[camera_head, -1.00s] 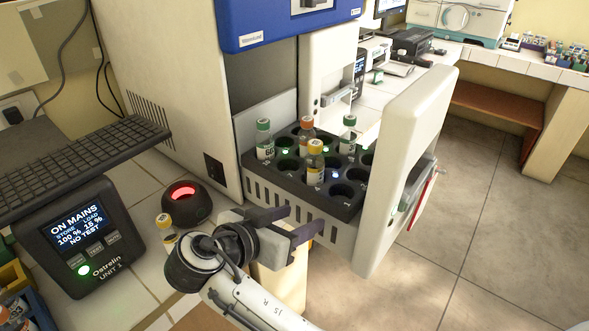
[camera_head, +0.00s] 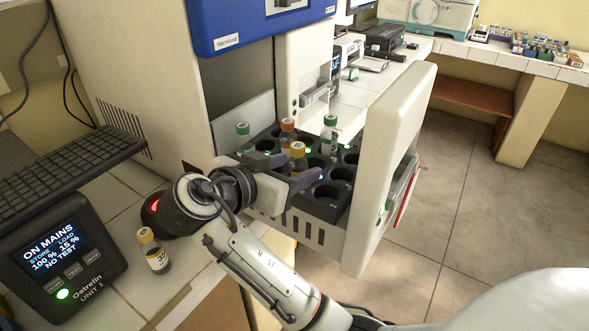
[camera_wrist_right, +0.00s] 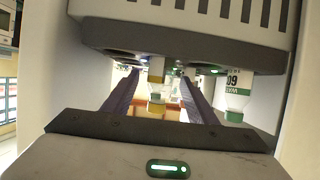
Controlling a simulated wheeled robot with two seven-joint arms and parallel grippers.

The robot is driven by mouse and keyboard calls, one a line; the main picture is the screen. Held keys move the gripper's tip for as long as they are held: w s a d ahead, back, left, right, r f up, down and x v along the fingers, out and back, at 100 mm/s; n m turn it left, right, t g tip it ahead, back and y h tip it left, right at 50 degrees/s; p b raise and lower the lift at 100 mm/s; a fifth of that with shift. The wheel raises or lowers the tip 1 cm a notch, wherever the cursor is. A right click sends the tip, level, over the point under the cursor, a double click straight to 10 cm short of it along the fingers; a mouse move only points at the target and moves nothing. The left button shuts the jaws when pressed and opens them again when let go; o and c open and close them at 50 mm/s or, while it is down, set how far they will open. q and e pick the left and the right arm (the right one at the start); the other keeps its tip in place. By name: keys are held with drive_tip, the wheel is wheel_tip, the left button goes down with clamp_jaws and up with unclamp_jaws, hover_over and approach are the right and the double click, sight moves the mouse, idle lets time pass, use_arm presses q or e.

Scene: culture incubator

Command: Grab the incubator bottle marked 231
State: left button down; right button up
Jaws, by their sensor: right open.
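Several capped bottles stand in the black rack (camera_head: 327,212) of the pulled-out incubator drawer. A yellow-capped bottle (camera_head: 298,158) is at the front, an orange-capped one (camera_head: 288,132) behind it, and green-capped ones at the left (camera_head: 243,136) and right (camera_head: 330,134). I cannot read 231 on any label. My right gripper (camera_head: 303,168) is open at the rack, its fingers pointing toward the yellow-capped bottle. In the right wrist view, this bottle (camera_wrist_right: 157,75) appears between the fingers, and a green-capped bottle (camera_wrist_right: 237,90) outside them. My left gripper is out of view.
Another yellow-capped bottle (camera_head: 154,252) stands on the tiled bench beside the Ostrelin unit (camera_head: 62,258). A dark round device with a red glow (camera_head: 154,205) is partly behind my right wrist. The tall white drawer front (camera_head: 385,165) bounds the rack on the right.

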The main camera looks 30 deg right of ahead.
drive_tip(key=shift+x, duration=0.9)
drive_tip(key=shift+c, duration=0.5)
drive_tip(key=c, duration=1.1)
drive_tip(key=shift+o, duration=0.2)
drive_tip(key=shift+r, duration=0.1)
